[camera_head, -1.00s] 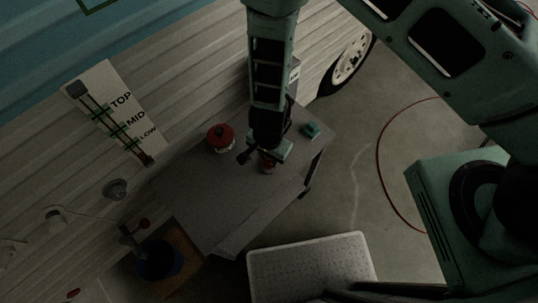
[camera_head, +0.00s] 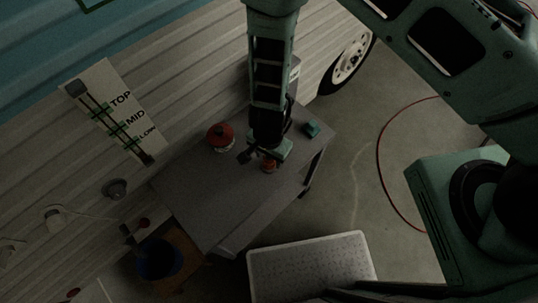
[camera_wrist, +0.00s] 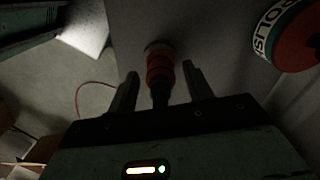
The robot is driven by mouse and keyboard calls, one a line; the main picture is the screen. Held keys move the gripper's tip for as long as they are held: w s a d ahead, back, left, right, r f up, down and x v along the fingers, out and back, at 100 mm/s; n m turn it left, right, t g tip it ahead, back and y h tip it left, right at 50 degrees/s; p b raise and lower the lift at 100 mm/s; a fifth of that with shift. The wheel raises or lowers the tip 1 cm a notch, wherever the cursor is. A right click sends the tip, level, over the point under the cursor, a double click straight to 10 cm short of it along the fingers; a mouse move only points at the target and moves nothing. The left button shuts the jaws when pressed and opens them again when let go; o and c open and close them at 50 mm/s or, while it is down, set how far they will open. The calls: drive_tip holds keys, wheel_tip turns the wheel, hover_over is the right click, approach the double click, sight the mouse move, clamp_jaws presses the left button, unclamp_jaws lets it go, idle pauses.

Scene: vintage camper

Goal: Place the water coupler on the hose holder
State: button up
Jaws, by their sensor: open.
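The water coupler appears to be the small red-orange piece (camera_wrist: 160,66), upright on the grey table; in the head view it shows as a small red spot (camera_head: 268,166) at my gripper. My gripper (camera_wrist: 161,82) is open, with one finger on each side of the coupler in the wrist view. I cannot tell whether either finger touches it. In the head view, my gripper (camera_head: 258,156) is low over the table and partly covers the coupler.
The grey table (camera_head: 220,215) carries a red-topped polish tin (camera_head: 220,137), seen at right in the wrist view (camera_wrist: 295,38), and a small green box (camera_head: 312,129). A TOP/MID/LOW board (camera_head: 112,112) is on the wall. A blue bucket (camera_head: 160,262) stands lower left.

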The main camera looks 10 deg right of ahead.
drive_tip(key=s+a+r+n+g+y+p, duration=0.1)
drive_tip(key=s+r+n, duration=0.25)
drive_tip(key=r, duration=1.15)
drive_tip(key=s+r+n+g+y, duration=0.15)
drive_tip(key=r+n, duration=0.25)
drive_tip(key=r, duration=1)
drive_tip(key=s+d+r+n+t+h, duration=0.2)
drive_tip(key=s+d+r+n, duration=0.4)
drive_tip(key=d+r+n, duration=0.2)
drive_tip(key=shift+s+d+r, duration=0.15)
drive_tip(key=shift+d+r, duration=0.4)
drive_tip(key=shift+r, duration=0.3)
drive_tip(key=shift+n+t, duration=0.25)
